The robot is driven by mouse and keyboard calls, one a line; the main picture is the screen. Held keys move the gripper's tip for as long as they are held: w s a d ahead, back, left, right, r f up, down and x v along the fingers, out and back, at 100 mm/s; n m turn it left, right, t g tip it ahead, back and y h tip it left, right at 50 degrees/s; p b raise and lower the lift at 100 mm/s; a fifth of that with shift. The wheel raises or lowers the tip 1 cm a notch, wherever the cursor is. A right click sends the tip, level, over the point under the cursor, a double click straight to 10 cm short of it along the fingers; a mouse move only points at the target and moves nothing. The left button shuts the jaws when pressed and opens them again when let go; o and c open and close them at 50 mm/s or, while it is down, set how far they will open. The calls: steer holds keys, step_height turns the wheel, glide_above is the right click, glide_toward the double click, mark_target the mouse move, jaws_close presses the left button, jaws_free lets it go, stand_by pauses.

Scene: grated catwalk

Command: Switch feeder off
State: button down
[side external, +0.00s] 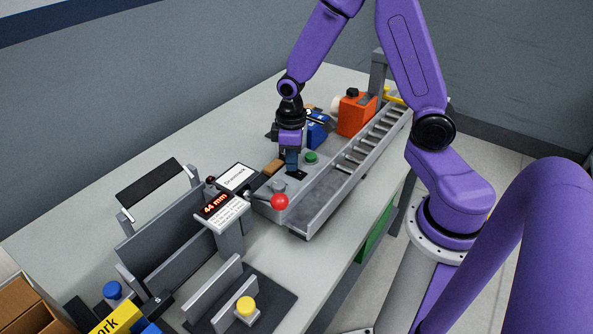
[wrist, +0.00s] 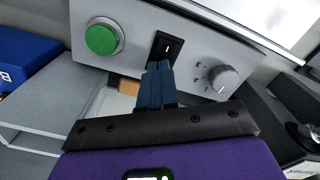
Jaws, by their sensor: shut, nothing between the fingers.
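The feeder's grey control panel (side external: 262,196) carries a green button (wrist: 102,37), a black rocker switch (wrist: 167,45) and a grey knob (wrist: 222,78). A white mark shows on the switch's exposed part. My gripper (wrist: 158,68) is shut and empty, its dark blue fingertips at the switch's lower end in the wrist view and covering part of it. I cannot tell whether they touch it. In the side view my gripper (side external: 292,170) points down at the panel, between the green button (side external: 311,157) and the knob (side external: 278,186).
A red ball-ended lever (side external: 279,201) stands close to the panel. A roller conveyor (side external: 368,144) runs along it, with an orange unit (side external: 355,114) behind. A display reading 44 mm (side external: 216,206) stands to the left. The table's back left is clear.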

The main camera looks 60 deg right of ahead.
steer(key=shift+f, duration=0.15)
steer(key=shift+r, duration=3.55)
steer(key=s+a+r+n, duration=0.2)
steer(key=s+a+n, duration=0.1)
steer(key=s, duration=0.7)
steer(key=s+a+r+n, duration=0.3)
steer(key=s+a, duration=0.1)
steer(key=s, duration=0.7)
steer(key=shift+s+r+n, duration=0.15)
steer(key=shift+s+n, duration=0.1)
steer(key=shift+n, duration=0.05)
